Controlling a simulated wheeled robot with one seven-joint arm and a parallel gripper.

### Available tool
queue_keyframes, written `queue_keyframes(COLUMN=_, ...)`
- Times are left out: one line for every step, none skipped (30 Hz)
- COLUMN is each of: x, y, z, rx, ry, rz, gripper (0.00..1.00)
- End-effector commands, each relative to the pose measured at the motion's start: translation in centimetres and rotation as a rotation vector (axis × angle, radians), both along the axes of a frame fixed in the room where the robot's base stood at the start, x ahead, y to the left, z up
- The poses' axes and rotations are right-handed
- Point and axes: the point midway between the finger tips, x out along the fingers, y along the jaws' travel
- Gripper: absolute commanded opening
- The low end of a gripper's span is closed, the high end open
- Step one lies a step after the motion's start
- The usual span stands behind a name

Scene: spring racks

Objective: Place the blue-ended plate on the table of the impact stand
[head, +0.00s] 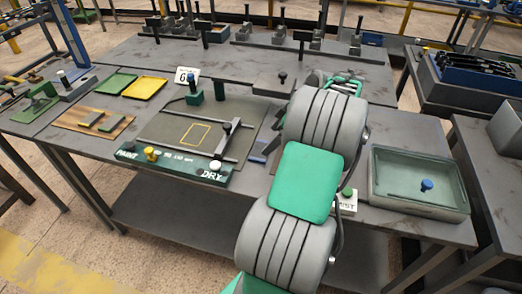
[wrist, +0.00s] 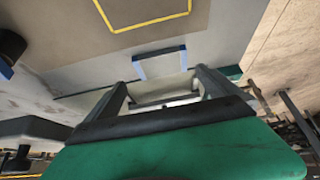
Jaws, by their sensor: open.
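A plate with blue ends (wrist: 160,65) lies in the wrist view just beyond and between my gripper's fingertips. Its blue ends point left and right, and its middle is pale grey. My gripper (wrist: 162,80) is open, with no visible contact with the plate. In the head view, my grey and green arm hides the gripper, and only a small blue piece (head: 258,158) shows beside it. A grey panel (head: 165,125) with a yellow outline carries a dark post and rails. I cannot tell which fixture is the impact stand; no such label is readable.
A green strip (head: 172,167) marked DRY runs along the panel's front. Green and yellow trays (head: 145,88) lie to the left. A grey block (head: 262,84) with a black knob sits behind.

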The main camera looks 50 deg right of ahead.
Motion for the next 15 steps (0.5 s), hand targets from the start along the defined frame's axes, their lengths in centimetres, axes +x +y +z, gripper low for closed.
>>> queue_keyframes(x=0.3, y=0.3, z=-0.7, rx=0.001, ry=0.002, rz=0.001, gripper=1.00)
queue_keyframes(x=0.5, y=0.4, z=-1.0, rx=0.001, ry=0.001, rz=0.002, gripper=1.00)
queue_keyframes(x=0.7, y=0.6, z=-1.5, rx=0.002, ry=0.002, rz=0.000, gripper=1.00)
queue_keyframes(x=0.8, y=0.8, z=-2.0, rx=0.002, ry=0.002, rz=0.001, gripper=1.00)
queue_keyframes(x=1.0, y=0.9, z=-2.5, rx=0.002, ry=0.003, rz=0.000, gripper=1.00)
queue_keyframes(x=1.2, y=1.1, z=-3.2, rx=0.003, ry=0.003, rz=0.000, gripper=1.00)
queue_keyframes(x=1.4, y=1.3, z=-3.7, rx=0.002, ry=0.003, rz=0.000, gripper=1.00)
queue_keyframes(x=1.7, y=1.3, z=-4.1, rx=0.002, ry=0.002, rz=0.000, gripper=1.00)
queue_keyframes(x=2.0, y=1.4, z=-4.6, rx=0.001, ry=0.003, rz=-0.001, gripper=1.00)
queue_keyframes(x=2.1, y=1.5, z=-4.9, rx=0.001, ry=0.003, rz=-0.001, gripper=1.00)
queue_keyframes(x=2.2, y=1.5, z=-5.1, rx=0.000, ry=0.002, rz=-0.001, gripper=1.00)
queue_keyframes(x=2.3, y=1.6, z=-5.2, rx=-0.001, ry=0.002, rz=-0.001, gripper=1.00)
queue_keyframes(x=2.3, y=1.5, z=-5.3, rx=-0.001, ry=0.002, rz=-0.001, gripper=1.00)
queue_keyframes(x=2.3, y=1.5, z=-5.3, rx=-0.002, ry=0.001, rz=-0.003, gripper=1.00)
queue_keyframes(x=2.3, y=1.5, z=-5.3, rx=-0.002, ry=0.001, rz=-0.003, gripper=1.00)
